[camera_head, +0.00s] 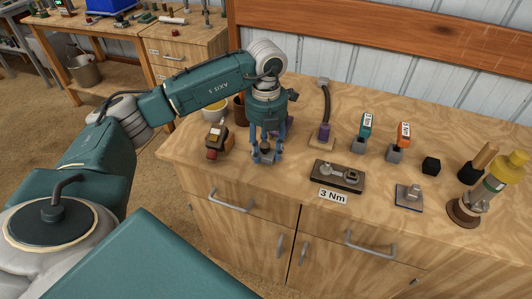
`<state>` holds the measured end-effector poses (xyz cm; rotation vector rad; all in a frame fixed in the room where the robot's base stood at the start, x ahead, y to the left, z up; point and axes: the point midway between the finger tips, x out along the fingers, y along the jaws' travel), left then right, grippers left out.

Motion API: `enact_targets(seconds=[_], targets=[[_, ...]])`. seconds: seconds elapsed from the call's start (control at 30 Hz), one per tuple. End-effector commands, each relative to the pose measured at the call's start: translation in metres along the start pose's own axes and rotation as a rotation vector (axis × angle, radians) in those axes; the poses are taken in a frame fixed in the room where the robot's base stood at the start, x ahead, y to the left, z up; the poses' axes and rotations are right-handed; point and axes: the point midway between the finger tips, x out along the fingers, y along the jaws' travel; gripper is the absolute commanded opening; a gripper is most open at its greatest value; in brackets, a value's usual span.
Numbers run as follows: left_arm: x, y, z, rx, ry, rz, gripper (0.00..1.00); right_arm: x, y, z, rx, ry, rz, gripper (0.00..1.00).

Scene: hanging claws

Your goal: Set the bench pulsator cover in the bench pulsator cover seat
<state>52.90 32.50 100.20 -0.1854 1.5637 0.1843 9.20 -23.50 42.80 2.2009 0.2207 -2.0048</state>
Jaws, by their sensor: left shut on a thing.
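My left gripper (264,158) points down over the left part of the wooden bench top, its blue fingers shut on a small grey piece, seemingly the bench pulsator cover. The fingers hide most of the piece, and I cannot tell whether it touches the bench. To the right lies a dark plate (318,177) with grey metal parts on it and a "3 Nm" label in front. Farther right is a small grey square block (408,197) with a raised middle. I cannot tell which is the bench pulsator cover seat. My right gripper is out of view.

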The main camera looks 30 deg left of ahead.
Motion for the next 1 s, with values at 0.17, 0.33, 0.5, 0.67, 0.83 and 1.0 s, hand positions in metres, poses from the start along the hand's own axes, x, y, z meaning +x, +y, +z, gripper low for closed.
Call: enact_targets(seconds=[0.17,0.33,0.5,0.67,0.83,1.0], targets=[[-0.033,-0.001,0.002,0.0,-0.008,-0.003,0.18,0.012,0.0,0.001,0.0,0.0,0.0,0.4],[-0.086,-0.001,0.002,0.0,-0.01,-0.003,0.18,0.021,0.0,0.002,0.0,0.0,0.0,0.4],[-0.137,0.001,0.001,-0.003,-0.008,0.001,0.18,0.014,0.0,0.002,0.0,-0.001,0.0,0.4],[-0.166,0.001,0.001,-0.002,-0.006,0.001,0.18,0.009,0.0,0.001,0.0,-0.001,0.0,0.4],[-0.182,0.0,0.0,-0.001,-0.003,0.0,0.18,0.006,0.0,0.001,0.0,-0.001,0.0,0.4],[-0.186,0.0,0.0,-0.001,0.0,0.001,0.18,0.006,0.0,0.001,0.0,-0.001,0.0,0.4]])
